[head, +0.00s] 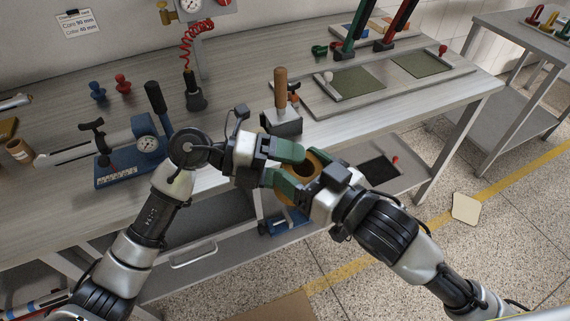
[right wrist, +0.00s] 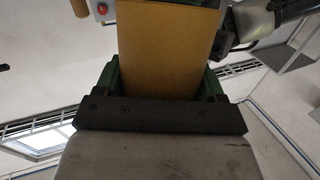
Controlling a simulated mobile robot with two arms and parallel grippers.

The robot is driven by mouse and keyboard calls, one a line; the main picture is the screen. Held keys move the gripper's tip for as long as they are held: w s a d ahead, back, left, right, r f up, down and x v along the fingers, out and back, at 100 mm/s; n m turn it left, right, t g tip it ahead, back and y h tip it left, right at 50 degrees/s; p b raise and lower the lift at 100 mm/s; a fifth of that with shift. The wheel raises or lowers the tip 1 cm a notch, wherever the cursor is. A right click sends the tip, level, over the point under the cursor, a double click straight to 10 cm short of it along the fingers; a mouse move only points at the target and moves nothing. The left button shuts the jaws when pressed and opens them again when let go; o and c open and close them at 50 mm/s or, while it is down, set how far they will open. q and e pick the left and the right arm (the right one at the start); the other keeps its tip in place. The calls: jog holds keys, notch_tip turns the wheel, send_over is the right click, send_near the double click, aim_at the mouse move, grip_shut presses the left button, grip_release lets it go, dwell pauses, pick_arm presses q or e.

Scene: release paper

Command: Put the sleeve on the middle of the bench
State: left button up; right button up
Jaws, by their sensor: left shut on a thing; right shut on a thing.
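The sleeve (head: 314,160) is an orange-brown tube held in the air in front of the bench's front edge, with its dark open end showing. My left gripper (head: 291,166) is shut on it from the left with green fingers. My right gripper (head: 306,184) is shut on it from the right. In the right wrist view the sleeve (right wrist: 168,50) fills the space between the green fingers. The grippers hide much of it in the head view. The bench (head: 235,90) is grey, with its middle top behind the grippers.
A block with a wooden handle (head: 281,90) stands just behind the grippers. A blue press with a gauge (head: 125,165) is at left, beside a dark handled tool (head: 194,92). Board with green panels (head: 352,82) lies at right. Bare bench top lies between.

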jog(key=o, duration=1.1)
jog(key=shift+r, duration=0.15)
